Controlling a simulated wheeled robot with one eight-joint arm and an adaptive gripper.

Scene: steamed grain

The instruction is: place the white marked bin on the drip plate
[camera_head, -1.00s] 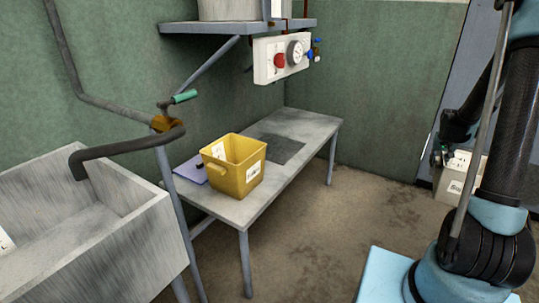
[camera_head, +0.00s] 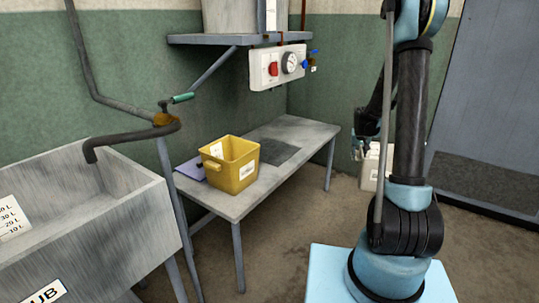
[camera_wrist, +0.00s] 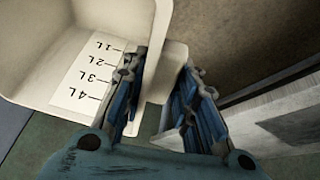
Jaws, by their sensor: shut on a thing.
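The white marked bin (camera_head: 371,168) hangs at my gripper (camera_head: 362,148), right of the bench and partly hidden by my arm in the head view. In the wrist view, the bin (camera_wrist: 35,45) shows a label with litre marks from 1L to 4L inside. My gripper (camera_wrist: 160,72) is shut on a pale tab at the bin's side. A dark flat rectangle (camera_head: 279,151) lies on the bench towards its far end; it looks like the drip plate, and nothing stands on it. The bin is apart from it.
A yellow bin (camera_head: 229,172) stands on the bench (camera_head: 225,205), beside a purple flat item (camera_head: 189,169). A control box (camera_head: 277,67) and a shelf (camera_head: 240,39) are above. A sink (camera_head: 120,225) with a pipe is at left. A door (camera_head: 488,110) is at right.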

